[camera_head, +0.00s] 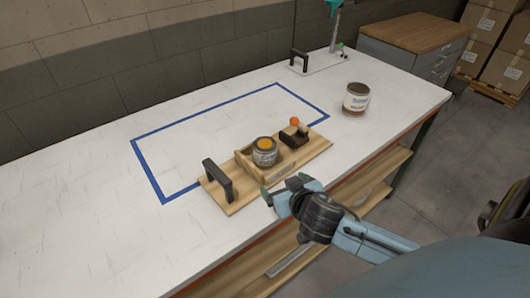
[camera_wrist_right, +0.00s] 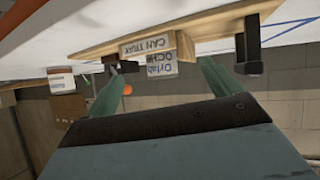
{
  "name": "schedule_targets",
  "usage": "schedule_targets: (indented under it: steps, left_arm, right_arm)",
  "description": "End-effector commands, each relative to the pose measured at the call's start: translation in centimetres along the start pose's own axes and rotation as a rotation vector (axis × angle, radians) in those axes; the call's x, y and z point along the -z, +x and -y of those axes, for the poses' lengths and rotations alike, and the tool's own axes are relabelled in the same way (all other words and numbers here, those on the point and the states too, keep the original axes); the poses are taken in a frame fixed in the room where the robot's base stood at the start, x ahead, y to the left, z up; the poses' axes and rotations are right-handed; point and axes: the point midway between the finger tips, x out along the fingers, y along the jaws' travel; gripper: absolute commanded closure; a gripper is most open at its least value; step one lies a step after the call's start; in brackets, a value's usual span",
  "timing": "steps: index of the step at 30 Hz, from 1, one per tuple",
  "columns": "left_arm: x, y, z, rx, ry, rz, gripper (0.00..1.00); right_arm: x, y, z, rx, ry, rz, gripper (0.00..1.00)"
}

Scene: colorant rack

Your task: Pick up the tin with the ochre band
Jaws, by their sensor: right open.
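My right gripper (camera_head: 284,189) is open and empty at the board's front edge, in front of the holder and apart from the tin. In the wrist view the tin shows between my two green fingers (camera_wrist_right: 158,74). My left gripper is not in view.
The wooden board (camera_head: 240,202) has a black handle (camera_head: 217,180) at its left. Another tin (camera_head: 355,98) stands farther right. Blue tape (camera_head: 148,178) outlines clear white tabletop behind.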

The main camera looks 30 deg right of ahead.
Motion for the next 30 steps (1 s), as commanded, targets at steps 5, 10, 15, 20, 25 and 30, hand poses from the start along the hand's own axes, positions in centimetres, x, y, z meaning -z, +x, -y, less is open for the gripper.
schedule_targets:
  steps: [5, 10, 15, 20, 25, 30]
  left_arm:
    - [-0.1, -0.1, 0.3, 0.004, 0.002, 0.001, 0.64]
    - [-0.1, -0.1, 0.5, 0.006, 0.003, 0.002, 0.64]
    - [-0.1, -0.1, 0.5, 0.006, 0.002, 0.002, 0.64]
    - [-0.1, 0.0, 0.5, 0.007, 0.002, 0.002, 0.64]
    - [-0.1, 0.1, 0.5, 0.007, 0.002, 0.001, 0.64]
    - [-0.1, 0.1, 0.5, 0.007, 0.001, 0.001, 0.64]
  right_arm:
    - [3.8, 2.1, -1.0, 0.049, 0.025, -0.157, 0.1]
    - [5.6, 3.1, -1.3, 0.092, 0.042, -0.225, 0.1]
    - [6.3, 5.1, -1.1, 0.097, 0.047, -0.234, 0.1]
    - [6.9, 7.8, -0.9, 0.095, 0.047, -0.233, 0.1]
    - [7.3, 10.1, -0.7, 0.096, 0.048, -0.231, 0.1]
    - [7.5, 10.9, -0.6, 0.097, 0.048, -0.23, 0.1]
